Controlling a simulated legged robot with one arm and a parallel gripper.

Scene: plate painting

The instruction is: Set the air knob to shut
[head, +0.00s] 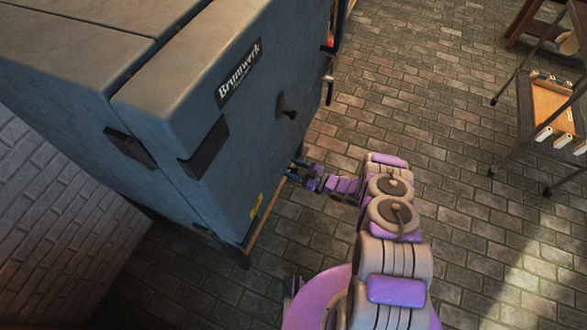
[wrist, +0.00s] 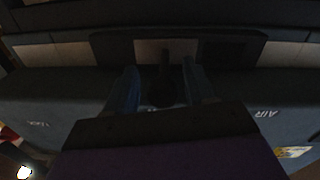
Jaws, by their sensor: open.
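The grey kiln-like cabinet (head: 215,110) stands at the left in the head view, its side face turned to my arm. My gripper (head: 295,172) is low at that face, near its lower edge. In the dark wrist view my gripper (wrist: 162,75) is open, with one finger on each side of a dark round knob with an upright bar (wrist: 161,90). I cannot tell whether the fingers touch it. The word AIR (wrist: 266,114) is to the right on the panel, and another label (wrist: 39,124), perhaps LOCK, is to the left. The knob's setting is unreadable.
A dark handle (head: 288,107) sticks out of the cabinet face above my gripper. A brick wall (head: 50,230) is at the lower left. A wheeled rack (head: 553,105) stands at the far right. The paved floor (head: 440,130) between is clear.

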